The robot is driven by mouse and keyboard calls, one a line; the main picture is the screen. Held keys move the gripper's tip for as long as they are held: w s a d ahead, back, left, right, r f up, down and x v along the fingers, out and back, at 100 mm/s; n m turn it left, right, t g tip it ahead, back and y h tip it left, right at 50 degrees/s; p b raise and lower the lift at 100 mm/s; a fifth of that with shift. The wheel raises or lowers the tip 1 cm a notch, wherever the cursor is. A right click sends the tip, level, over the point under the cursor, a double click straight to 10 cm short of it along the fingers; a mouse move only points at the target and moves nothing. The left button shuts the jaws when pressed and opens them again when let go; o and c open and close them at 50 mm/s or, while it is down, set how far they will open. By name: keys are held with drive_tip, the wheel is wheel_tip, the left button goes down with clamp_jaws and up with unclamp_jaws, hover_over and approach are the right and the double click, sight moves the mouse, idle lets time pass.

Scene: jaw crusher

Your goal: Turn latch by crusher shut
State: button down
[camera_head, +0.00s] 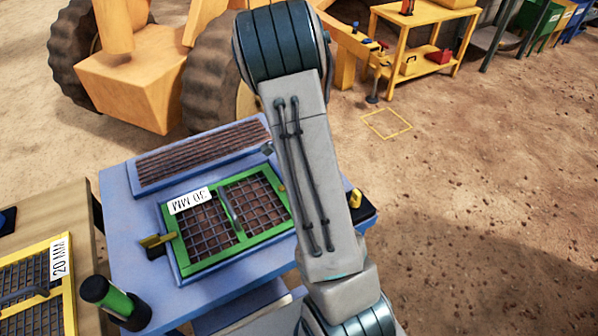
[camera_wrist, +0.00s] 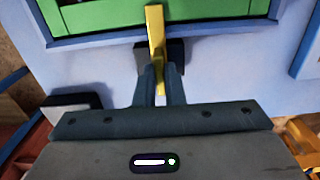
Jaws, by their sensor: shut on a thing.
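My gripper (camera_wrist: 159,88) is shut on a yellow latch handle (camera_wrist: 156,30) in the wrist view. The handle stands between the fingers, and its far end reaches over the blue rim onto the edge of the green screen frame (camera_wrist: 90,18). A dark latch base (camera_wrist: 176,52) shows behind the fingertips. In the head view the green screen (camera_head: 237,247) labelled 30 MM lies in a blue crusher top (camera_head: 125,222). Another yellow latch (camera_head: 152,241) sits at its left edge. My arm hides the screen's right edge, my gripper and the held latch there.
A green-and-black cylinder (camera_head: 112,300) stands at the table's front left corner. A yellow screen (camera_head: 68,297) marked 20 MM lies on a table at left. A black block (camera_head: 366,209) with a yellow piece (camera_head: 356,198) is right of my arm. Open dirt ground lies to the right.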

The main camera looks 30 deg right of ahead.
drive_tip(key=c, duration=1.5)
unclamp_jaws()
drive_tip(key=shift+r, duration=0.1)
wheel_tip(320, 180, up, 14)
drive_tip(key=shift+f, duration=0.15)
drive_tip(key=s+a+r+n+t, duration=0.1)
drive_tip(key=s+a+r+n, duration=0.1)
drive_tip(key=s+a+n, duration=0.2)
drive_tip(key=s+a+r+n+t, duration=0.1)
drive_tip(key=s+a+r+n, duration=0.2)
drive_tip(key=s+a+n, duration=0.2)
drive_tip(key=s+a+r+n+t, duration=0.1)
drive_tip(key=s+a+r+n, duration=0.2)
drive_tip(key=s+a+n, duration=0.2)
drive_tip(key=shift+s+n, duration=1.8)
drive_tip(key=shift+s, duration=0.7)
